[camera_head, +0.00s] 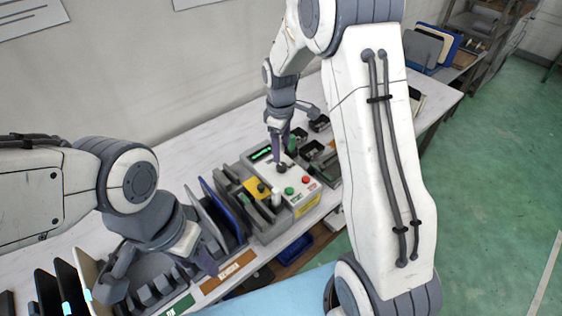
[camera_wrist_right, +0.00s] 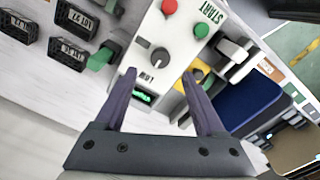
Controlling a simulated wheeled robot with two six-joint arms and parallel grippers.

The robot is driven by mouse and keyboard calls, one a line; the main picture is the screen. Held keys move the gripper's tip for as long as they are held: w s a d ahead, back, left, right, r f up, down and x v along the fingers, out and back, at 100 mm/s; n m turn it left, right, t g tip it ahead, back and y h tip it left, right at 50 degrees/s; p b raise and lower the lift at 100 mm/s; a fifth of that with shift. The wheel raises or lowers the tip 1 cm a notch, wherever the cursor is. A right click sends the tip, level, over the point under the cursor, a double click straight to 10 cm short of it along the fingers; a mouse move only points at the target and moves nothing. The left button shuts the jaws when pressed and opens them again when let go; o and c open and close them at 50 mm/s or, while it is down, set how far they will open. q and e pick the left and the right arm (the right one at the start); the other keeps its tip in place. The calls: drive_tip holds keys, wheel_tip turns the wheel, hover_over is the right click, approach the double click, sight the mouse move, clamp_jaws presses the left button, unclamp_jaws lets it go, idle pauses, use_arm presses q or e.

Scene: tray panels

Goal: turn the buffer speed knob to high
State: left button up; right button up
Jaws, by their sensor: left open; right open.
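The buffer speed knob (camera_wrist_right: 160,61) is a small dark knob on the light control panel (camera_wrist_right: 178,42), with the word LOW printed beside it in the right wrist view. I cannot tell where its pointer stands. In the head view the knob (camera_head: 282,168) shows below my right gripper (camera_head: 279,152). My right gripper (camera_wrist_right: 158,78) is open, with its purple-grey fingertips on either side of the knob's near side, apparently apart from it. My left gripper (camera_head: 165,272) is open and empty over the grey slotted rack at the lower left.
A red button (camera_wrist_right: 169,7) and a green START button (camera_wrist_right: 201,30) sit close to the knob. A green-lit display (camera_wrist_right: 143,97) is on the panel. Small dark bins (camera_head: 312,150) stand behind.

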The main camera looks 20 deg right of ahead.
sight(282, 165)
wheel_tip(282, 165, down, 7)
drive_tip(key=shift+p, duration=0.45)
clamp_jaws()
